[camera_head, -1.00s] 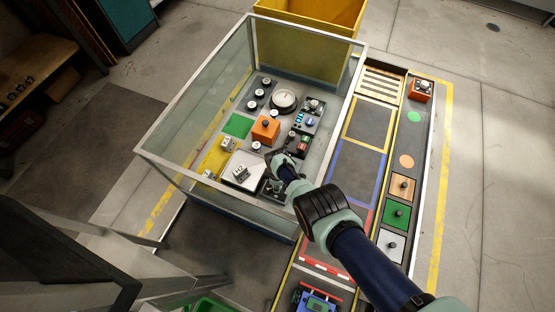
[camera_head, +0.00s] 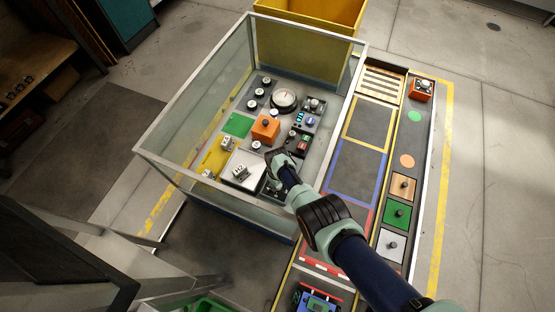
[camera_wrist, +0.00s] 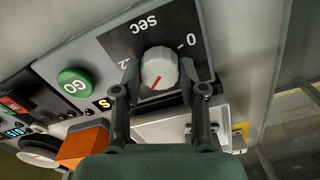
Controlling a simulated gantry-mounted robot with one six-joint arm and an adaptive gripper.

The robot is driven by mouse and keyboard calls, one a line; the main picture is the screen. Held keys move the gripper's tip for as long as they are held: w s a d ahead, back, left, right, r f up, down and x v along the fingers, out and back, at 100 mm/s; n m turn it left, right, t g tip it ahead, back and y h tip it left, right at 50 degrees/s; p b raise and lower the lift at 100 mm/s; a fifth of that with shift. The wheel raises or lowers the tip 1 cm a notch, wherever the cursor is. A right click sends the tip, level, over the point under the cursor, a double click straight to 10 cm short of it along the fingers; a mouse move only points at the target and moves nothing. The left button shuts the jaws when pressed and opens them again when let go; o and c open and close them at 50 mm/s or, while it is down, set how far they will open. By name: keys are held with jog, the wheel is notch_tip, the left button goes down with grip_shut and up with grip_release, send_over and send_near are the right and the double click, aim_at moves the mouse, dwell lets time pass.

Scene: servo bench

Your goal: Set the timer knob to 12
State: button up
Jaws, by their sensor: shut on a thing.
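The timer knob (camera_wrist: 160,69) is a pale grey ribbed dial with a red pointer mark, set on a black plate (camera_wrist: 122,42) printed "sec", with a "0" and a "2" legible. In the wrist view the red mark points down and slightly left. My gripper (camera_wrist: 158,82) has one finger on each side of the knob and is shut on it. In the head view my gripper (camera_head: 275,160) reaches into the glass-walled bench, and it hides the knob there.
A green GO button (camera_wrist: 75,83) is left of the knob plate. An orange block (camera_head: 265,128), a round gauge (camera_head: 284,99) and a white tray (camera_head: 258,163) are close by. Glass walls with a metal rim (camera_head: 190,84) surround the panel.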

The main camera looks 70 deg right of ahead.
jog(key=shift+f, duration=0.1)
dwell(0.3)
jog(key=o, duration=1.1)
jog(key=shift+o, duration=0.2)
jog(key=shift+r, duration=0.4)
notch_tip(320, 180, up, 11)
jog(key=shift+r, duration=0.15)
